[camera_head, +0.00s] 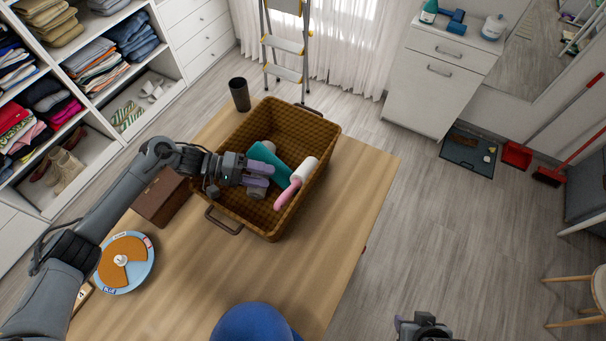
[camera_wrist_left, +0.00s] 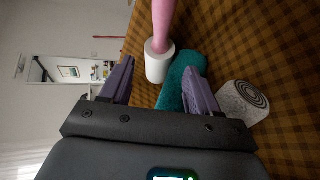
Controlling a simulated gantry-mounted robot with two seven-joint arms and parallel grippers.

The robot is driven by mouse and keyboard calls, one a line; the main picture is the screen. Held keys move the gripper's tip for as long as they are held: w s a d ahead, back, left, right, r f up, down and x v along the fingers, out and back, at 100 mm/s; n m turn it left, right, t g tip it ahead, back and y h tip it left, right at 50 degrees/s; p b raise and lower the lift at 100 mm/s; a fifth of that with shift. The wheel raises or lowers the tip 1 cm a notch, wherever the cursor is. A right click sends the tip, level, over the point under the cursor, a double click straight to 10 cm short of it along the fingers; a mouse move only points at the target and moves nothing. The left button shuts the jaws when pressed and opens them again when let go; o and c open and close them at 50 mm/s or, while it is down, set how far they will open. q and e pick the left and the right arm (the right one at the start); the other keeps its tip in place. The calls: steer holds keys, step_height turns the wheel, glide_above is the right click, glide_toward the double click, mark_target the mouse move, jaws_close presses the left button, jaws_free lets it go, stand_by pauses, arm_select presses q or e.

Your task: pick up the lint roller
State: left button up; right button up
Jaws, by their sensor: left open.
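The lint roller has a pink handle and a white roll; its roll (camera_head: 305,170) leans at the right side inside the brown woven basket (camera_head: 292,225), handle toward the near side. In the left wrist view the lint roller (camera_wrist_left: 160,58) is at top centre, beyond the fingertips. My left gripper (camera_head: 270,176) is over the basket, left of the lint roller, open with nothing held. Its two purple fingers (camera_wrist_left: 157,82) stand apart in the left wrist view. My right gripper (camera_head: 425,325) is at the bottom edge, away from the table; its jaws are unclear.
A teal item (camera_head: 268,158) and grey rolls (camera_head: 256,192) lie in the basket beside the lint roller. A brown box (camera_head: 161,197), a round blue-and-orange dial (camera_head: 140,264) and a blue ball-like object (camera_head: 252,325) are on the table. The table's right part is clear.

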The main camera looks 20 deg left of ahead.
mark_target(296, 184)
arm_select(q)
steer(key=shift+x, duration=3.9)
steer(key=shift+s+f, duration=0.1)
steer(key=shift+s, duration=0.05)
steer(key=c, duration=0.8)
steer(key=shift+c, duration=0.2)
